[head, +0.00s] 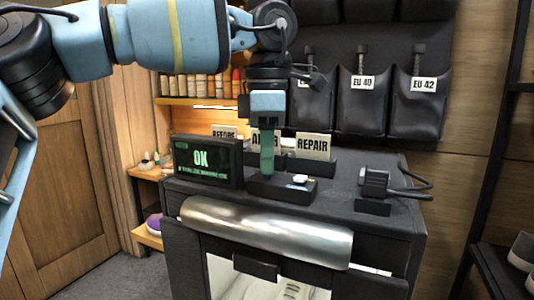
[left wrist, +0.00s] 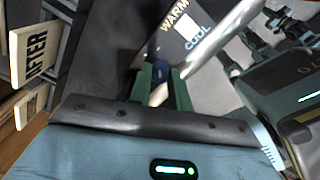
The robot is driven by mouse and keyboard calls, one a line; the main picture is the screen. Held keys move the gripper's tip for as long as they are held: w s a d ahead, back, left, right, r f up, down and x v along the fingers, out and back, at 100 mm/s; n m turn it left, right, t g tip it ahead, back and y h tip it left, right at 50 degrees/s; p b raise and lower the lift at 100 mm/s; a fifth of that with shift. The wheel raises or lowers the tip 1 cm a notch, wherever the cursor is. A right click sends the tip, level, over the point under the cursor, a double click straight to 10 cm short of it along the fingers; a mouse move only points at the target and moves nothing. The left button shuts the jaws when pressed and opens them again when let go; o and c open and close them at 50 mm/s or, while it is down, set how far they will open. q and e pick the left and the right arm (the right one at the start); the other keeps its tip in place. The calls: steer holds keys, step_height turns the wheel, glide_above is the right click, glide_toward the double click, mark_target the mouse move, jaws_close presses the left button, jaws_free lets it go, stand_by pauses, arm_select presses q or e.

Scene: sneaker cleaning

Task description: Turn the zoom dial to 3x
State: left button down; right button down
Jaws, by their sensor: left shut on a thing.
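My left gripper (head: 267,170) reaches down from above with its green fingers over a low black block (head: 285,190) on the dark cabinet. In the left wrist view its two green fingers (left wrist: 160,80) are shut on a small dark blue part (left wrist: 162,68), seen only partly between them. I cannot tell for sure that this part is the zoom dial; no zoom marks or 3x mark can be read. A panel labelled WARM and COOL (left wrist: 186,30) lies just beyond the fingers. My right gripper is not in view.
A screen (head: 207,160) reading OK stands left of the gripper. Signs, one reading REPAIR (head: 313,146), stand close behind it. A black device with cables (head: 375,183) stands at the right. A silver cylinder (head: 265,233) runs along the cabinet front.

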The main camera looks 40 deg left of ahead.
arm_select(q)
steer(key=c, duration=1.3)
jaws_free()
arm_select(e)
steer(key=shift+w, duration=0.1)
arm_select(q)
steer(key=shift+r, duration=0.6)
step_height(320, 180, up, 6)
steer(key=shift+f+p, duration=0.15)
steer(key=shift+p, duration=0.4)
steer(key=shift+r, duration=0.45)
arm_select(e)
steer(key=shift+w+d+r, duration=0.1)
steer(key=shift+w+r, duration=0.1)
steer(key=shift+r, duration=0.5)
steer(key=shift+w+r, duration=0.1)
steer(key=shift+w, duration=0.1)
